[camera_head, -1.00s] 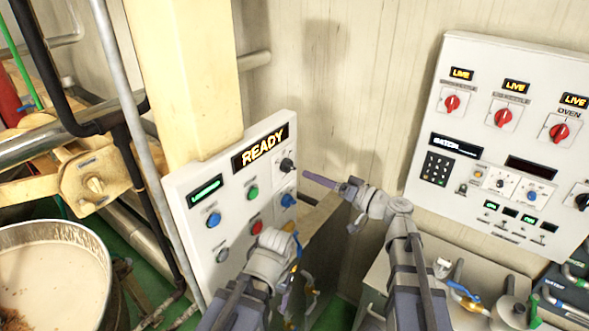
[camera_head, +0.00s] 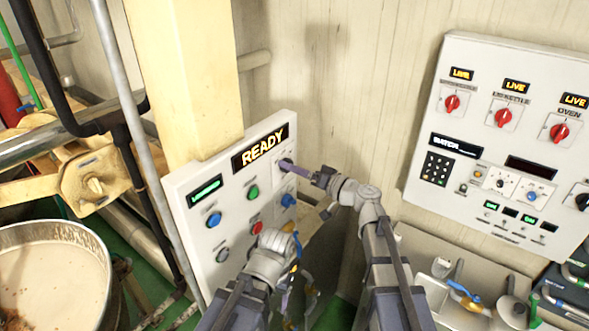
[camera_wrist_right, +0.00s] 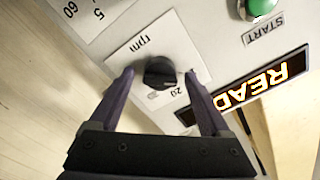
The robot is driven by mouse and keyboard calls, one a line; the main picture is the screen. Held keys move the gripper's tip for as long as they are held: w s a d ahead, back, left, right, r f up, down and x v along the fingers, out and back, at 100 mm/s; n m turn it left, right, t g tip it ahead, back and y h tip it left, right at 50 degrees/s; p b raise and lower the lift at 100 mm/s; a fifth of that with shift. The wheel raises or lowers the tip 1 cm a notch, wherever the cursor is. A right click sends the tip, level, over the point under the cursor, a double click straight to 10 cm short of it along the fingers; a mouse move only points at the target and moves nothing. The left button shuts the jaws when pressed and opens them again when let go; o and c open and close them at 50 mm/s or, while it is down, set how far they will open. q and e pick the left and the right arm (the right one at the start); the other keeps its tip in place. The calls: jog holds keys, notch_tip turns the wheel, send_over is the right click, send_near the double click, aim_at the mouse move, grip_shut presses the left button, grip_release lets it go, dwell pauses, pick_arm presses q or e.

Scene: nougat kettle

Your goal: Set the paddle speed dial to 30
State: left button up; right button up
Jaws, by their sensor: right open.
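The black paddle speed dial (camera_wrist_right: 160,73) sits on a white plate marked "rpm" and "20" in the right wrist view. In the head view it shows as a small dark knob (camera_head: 284,163), partly covered, right of the lit READY display (camera_head: 260,147). My right gripper (camera_wrist_right: 159,76) is open, with one finger on each side of the dial. I cannot tell whether the fingers touch it. The dial's exact setting is unclear. My left gripper (camera_head: 296,245) is low in front of the panel; its fingers are too unclear to read.
A second panel (camera_head: 462,215) with red knobs hangs at right. A kettle (camera_head: 108,262) of pale mass stands at lower left.

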grip_shut()
dwell(0.5)
jog(key=shift+m, duration=10.1)
grip_release()
